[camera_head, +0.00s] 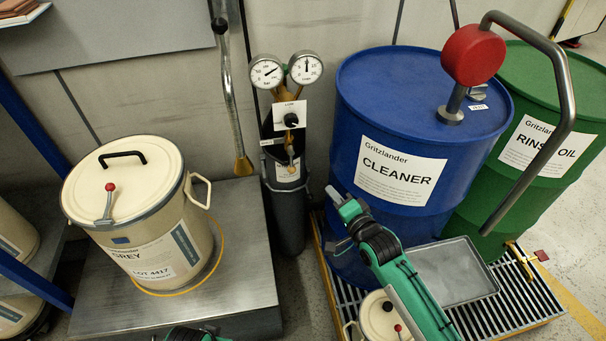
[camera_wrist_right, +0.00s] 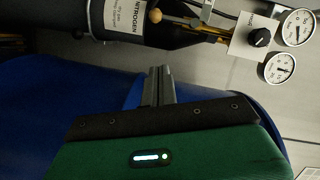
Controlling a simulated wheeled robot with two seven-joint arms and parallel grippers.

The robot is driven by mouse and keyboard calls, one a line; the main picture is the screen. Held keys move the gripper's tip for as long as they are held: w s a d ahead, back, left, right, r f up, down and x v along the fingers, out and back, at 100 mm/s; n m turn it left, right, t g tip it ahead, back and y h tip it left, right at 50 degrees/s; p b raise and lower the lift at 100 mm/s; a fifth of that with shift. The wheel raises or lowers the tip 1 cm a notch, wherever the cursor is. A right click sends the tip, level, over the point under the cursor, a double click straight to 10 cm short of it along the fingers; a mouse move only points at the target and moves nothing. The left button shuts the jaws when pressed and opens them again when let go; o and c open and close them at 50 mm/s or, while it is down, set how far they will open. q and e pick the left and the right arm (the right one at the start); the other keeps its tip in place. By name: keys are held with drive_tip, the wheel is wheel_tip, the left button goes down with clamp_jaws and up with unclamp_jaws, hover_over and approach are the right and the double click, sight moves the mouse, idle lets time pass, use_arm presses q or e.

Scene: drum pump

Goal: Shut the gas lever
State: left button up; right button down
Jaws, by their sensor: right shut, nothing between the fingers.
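The gas cylinder (camera_head: 285,215) is dark grey and stands upright between the cream can and the blue drum. Its lever (camera_head: 291,153) has a small ball knob under the regulator; the knob also shows in the right wrist view (camera_wrist_right: 155,15). My right gripper (camera_head: 333,194) is shut and empty, in front of the blue drum and to the right of the cylinder. In the right wrist view its fingers (camera_wrist_right: 158,83) point toward the cylinder, apart from the knob. A green and black part of my left arm (camera_head: 195,334) shows at the bottom edge; its fingers cannot be made out.
Two gauges (camera_head: 286,70) and a black LOW knob (camera_head: 291,120) sit above the lever. The blue CLEANER drum (camera_head: 375,110) stands close to my right gripper. The cream can (camera_head: 150,230) stands on a metal platform (camera_head: 250,225) to the left. A grey tray (camera_head: 455,270) lies at lower right.

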sight(291, 162)
use_arm(q)
wheel_tip(291, 162, up, 3)
drive_tip(key=shift+w+f+b, duration=0.1)
drive_tip(key=shift+b, duration=0.45)
use_arm(e)
drive_tip(key=s+a+f+x, duration=0.1)
drive_tip(key=a+x, duration=0.1)
drive_tip(key=x, duration=1)
drive_tip(key=shift+s+a, duration=0.15)
drive_tip(key=shift+a, duration=0.05)
use_arm(q)
drive_tip(key=shift+f, duration=0.15)
use_arm(e)
drive_tip(key=shift+a+f, duration=0.1)
drive_tip(key=shift+a, duration=0.05)
